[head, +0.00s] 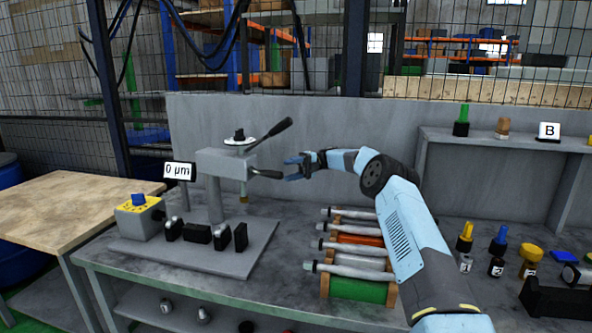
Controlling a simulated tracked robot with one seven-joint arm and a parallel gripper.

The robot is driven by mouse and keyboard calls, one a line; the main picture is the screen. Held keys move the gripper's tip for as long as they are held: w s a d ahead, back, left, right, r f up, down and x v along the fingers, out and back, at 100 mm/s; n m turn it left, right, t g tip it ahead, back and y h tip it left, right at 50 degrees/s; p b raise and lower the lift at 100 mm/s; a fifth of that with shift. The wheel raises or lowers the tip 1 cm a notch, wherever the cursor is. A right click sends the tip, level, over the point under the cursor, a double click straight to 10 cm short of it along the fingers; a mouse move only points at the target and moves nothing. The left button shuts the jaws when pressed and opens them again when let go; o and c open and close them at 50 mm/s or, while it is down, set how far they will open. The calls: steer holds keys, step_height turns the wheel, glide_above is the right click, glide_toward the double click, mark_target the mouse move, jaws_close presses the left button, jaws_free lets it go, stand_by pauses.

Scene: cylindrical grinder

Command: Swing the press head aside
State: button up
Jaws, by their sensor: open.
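The press head (226,162) is a grey block on top of a grey column (215,200), which stands on a grey base plate (200,250). A black lever (270,134) slants up to the right from its top. A shorter black handle (266,173) sticks out from its right side. A thin spindle (243,191) points down below the head's right end. My gripper (287,168) is open, with its blue fingers pointing left near the end of the shorter handle. I cannot tell whether they touch it or surround it.
A display reading 0 µm (179,171) and a yellow control box (139,216) stand left of the column. Small black blocks (198,234) sit on the plate. A rack of grey shafts (355,245) lies under my arm. Bottles (497,250) stand at the right. A grey panel (330,125) rises behind.

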steer(key=shift+v, duration=1.2)
steer(key=shift+w, duration=0.1)
